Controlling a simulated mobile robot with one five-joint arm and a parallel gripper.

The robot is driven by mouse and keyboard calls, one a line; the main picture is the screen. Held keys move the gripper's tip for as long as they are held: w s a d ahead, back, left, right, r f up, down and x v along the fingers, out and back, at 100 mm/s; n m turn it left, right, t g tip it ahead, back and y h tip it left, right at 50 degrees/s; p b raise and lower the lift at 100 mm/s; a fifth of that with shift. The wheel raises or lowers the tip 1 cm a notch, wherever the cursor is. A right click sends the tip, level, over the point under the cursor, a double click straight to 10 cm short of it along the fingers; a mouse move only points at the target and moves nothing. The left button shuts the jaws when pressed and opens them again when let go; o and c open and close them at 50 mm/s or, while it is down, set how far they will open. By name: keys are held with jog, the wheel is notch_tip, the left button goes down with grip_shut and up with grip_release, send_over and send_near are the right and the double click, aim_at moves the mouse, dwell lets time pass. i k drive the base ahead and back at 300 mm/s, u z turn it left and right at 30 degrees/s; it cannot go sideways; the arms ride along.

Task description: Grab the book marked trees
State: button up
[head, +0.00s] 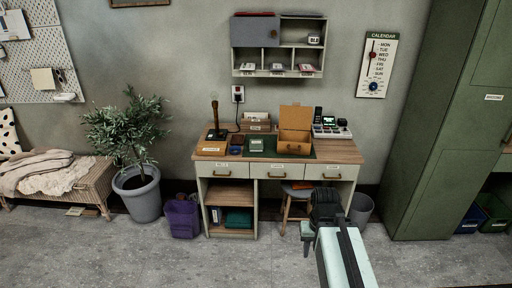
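I cannot make out a book marked trees; lettering on small items is too small to read. Several flat, book-like things show: an orange-brown one (211,148) at the left of the wooden desk (345,152), a small green one (257,145) on its dark green mat, and flat items (82,211) on the floor under the bench at left. My arm reaches in from the bottom right, and my gripper (307,236) is low in front of the desk's right side, apart from these things. Its fingers are too small and dark to tell whether they are open.
An open brown box (295,128) stands on the desk. A stool (295,200) and a grey bin (361,208) are under or beside its right side. A purple bin (182,218) and potted plant (143,199) stand left. A green cabinet (425,150) stands right. The front floor is clear.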

aim_at(255, 145)
jog(key=i, duration=1.05)
jog(key=u, duration=0.55)
jog(key=i, duration=1.6)
jog(key=u, duration=1.2)
jog(key=k, duration=0.6)
jog(key=u, duration=0.1)
jog(key=i, duration=0.85)
jog(key=z, duration=0.25)
jog(key=k, duration=0.65)
jog(key=u, duration=0.3)
jog(key=i, duration=0.65)
jog(key=z, duration=0.05)
